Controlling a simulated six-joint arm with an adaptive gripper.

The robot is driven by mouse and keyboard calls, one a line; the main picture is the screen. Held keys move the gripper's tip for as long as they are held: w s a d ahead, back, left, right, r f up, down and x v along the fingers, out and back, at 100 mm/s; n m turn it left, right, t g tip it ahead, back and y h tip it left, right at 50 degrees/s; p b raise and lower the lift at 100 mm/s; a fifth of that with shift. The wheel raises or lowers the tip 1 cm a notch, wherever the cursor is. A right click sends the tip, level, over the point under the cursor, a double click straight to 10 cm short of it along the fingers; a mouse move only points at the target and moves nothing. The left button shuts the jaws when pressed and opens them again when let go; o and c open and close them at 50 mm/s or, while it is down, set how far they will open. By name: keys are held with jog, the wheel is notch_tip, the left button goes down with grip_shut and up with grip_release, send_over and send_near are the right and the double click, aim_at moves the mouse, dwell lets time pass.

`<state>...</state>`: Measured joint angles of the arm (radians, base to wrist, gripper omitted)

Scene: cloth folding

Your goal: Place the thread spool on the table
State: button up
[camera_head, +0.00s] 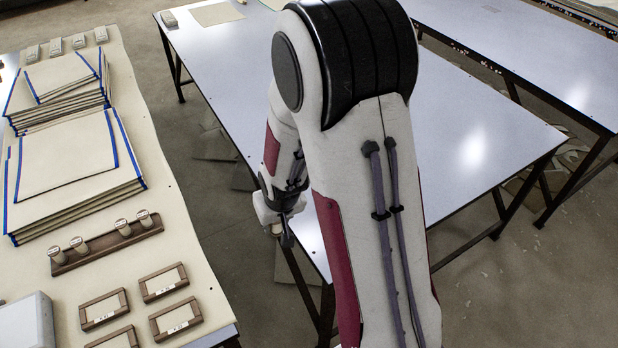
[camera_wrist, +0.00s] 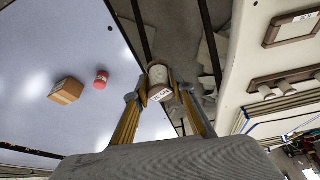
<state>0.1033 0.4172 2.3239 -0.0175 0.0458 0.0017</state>
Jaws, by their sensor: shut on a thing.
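My gripper (camera_wrist: 161,94) is shut on a white thread spool (camera_wrist: 159,78) with a printed label, held between the two fingertips in the wrist view. In the head view my gripper (camera_head: 283,230) is left of my arm, at the near left edge of the pale blue-white table (camera_head: 480,135). The spool is small and hard to make out there. The table top also fills the left of the wrist view (camera_wrist: 40,35), and the spool appears beside its edge, over the gap.
On the pale table, a cardboard box (camera_wrist: 66,91) and a red cylinder (camera_wrist: 101,81) show in the wrist view; my arm hides them in the head view. The left cream table (camera_head: 185,265) bears a wooden rack (camera_head: 105,243) with spools, cloth stacks (camera_head: 75,165) and wooden frames (camera_head: 164,283).

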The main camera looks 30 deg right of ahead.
jog(key=w+d+m+h, duration=0.2)
jog(key=w+d+m, duration=0.5)
jog(key=w+d, duration=1.2)
jog(key=shift+d+m+g+h, duration=0.3)
jog(key=shift+d+g, duration=0.1)
jog(key=shift+d, duration=0.55)
jog(key=shift+r, duration=0.1)
jog(key=shift+f, duration=2.55)
jog(key=shift+f, duration=2.25)
